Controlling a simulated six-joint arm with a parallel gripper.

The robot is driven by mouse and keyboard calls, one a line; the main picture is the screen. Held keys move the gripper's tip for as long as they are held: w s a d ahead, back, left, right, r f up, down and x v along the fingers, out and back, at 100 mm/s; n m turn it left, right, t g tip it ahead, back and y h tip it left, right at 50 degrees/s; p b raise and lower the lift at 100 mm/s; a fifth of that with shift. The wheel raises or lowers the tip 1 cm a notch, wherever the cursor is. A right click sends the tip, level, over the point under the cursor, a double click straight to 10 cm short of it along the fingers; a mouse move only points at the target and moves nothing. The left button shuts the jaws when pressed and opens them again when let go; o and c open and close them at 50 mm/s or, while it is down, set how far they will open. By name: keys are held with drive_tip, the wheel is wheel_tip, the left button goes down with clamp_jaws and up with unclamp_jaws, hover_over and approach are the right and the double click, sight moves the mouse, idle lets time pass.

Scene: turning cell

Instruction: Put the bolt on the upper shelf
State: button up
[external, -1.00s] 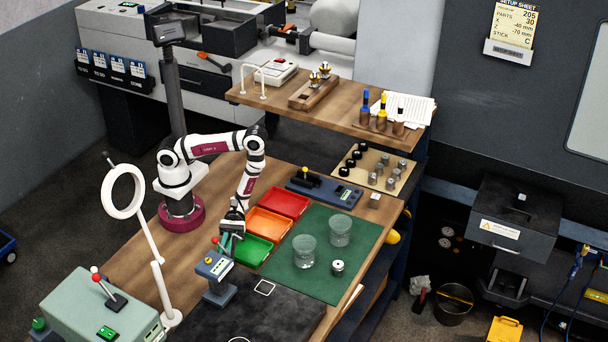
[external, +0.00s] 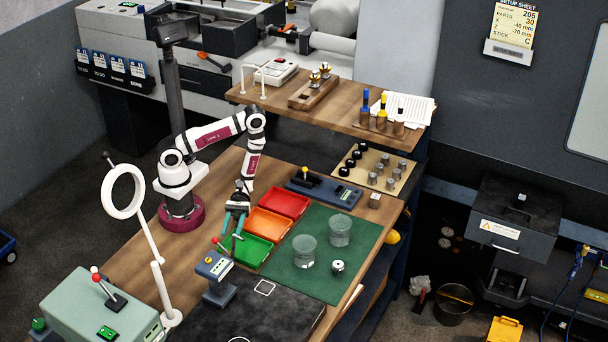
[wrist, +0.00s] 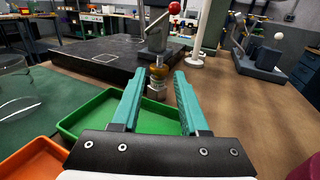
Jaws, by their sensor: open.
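My gripper (external: 234,231) is open, with its teal fingers tilted down beside the green tray (external: 252,250). The upper shelf (external: 345,100) is a wooden board at the back, above the bench.
A blue device (external: 214,268) with a red-ball lever stands close by the gripper. Orange (external: 268,222) and red trays, and glass jars (external: 304,252) on a green mat, lie to the right.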

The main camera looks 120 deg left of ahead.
drive_tip(key=v, duration=0.2)
drive_tip(key=shift+s+a, duration=0.1)
drive_tip(key=shift+a, duration=0.1)
drive_tip(key=s+r+m+g+y, duration=1.1)
drive_tip(key=s+r+m+y, duration=0.1)
drive_tip(key=m, duration=1)
drive_tip(key=shift+a+m+g+y, duration=0.2)
drive_tip(key=shift+m+g+y, duration=0.1)
drive_tip(key=shift+y, duration=0.4)
drive_tip(key=shift+o, duration=0.5)
drive_tip(key=a+r+m+t+y, duration=0.2)
drive_tip(key=a+m+t+y, duration=0.1)
drive_tip(key=a+r+m+t+y, duration=0.1)
drive_tip(key=m+y, duration=0.1)
drive_tip(key=shift+w+a+r+t, duration=0.2)
drive_tip(key=shift+a+r+t, duration=0.1)
drive_tip(key=shift+r, duration=0.05)
